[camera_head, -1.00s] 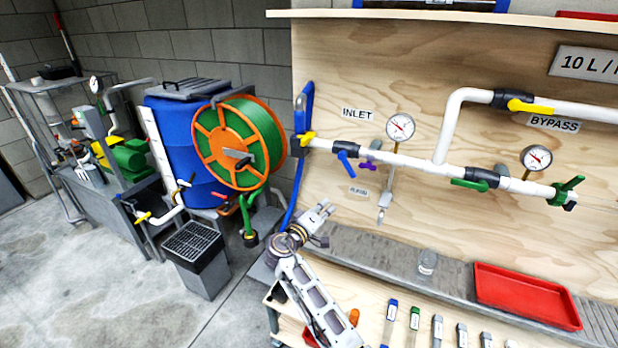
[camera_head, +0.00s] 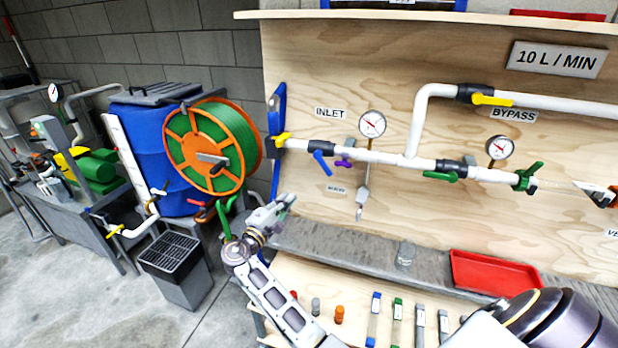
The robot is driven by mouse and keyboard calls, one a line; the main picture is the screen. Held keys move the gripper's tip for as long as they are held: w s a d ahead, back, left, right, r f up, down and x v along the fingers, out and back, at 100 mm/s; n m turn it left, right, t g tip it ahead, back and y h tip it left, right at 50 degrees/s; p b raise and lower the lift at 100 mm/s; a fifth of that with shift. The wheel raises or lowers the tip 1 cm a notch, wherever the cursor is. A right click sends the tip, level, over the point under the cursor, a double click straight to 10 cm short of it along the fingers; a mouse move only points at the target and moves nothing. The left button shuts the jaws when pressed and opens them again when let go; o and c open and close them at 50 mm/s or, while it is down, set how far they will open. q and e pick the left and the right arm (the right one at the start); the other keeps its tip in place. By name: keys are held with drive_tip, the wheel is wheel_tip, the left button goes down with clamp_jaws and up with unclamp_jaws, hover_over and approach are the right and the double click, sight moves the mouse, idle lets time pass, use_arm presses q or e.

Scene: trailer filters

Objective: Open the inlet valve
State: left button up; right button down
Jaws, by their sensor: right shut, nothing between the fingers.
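The INLET label (camera_head: 331,113) is on the plywood panel above the white pipe. Under it on the pipe is a black valve body (camera_head: 320,147) with a blue handle (camera_head: 322,162) slanting down to the right. A yellow handle (camera_head: 281,139) is at the pipe's left end, beside the blue hose. Which handle is the inlet valve's is not marked beyond the label. My right gripper (camera_head: 287,202) is shut and empty, below and left of the blue handle, apart from the pipe. My left gripper is not in view.
A pressure gauge (camera_head: 372,124) and a purple handle (camera_head: 343,163) are right of the blue handle. The hose reel (camera_head: 211,147) stands left of my gripper. A grey ledge (camera_head: 330,247), a glass jar (camera_head: 405,256) and a red tray (camera_head: 500,274) are below the pipe.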

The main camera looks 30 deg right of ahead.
sight(323, 164)
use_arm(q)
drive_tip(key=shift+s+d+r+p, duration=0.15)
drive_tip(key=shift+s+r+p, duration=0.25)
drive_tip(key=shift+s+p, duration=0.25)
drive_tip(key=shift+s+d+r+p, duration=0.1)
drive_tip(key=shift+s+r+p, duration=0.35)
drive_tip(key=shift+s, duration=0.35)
use_arm(e)
drive_tip(key=w+d+r+n, duration=0.2)
drive_tip(key=d+r+n, duration=0.1)
drive_tip(key=d, duration=0.8)
drive_tip(key=shift+r+n, duration=0.4)
drive_tip(key=shift+r, duration=0.1)
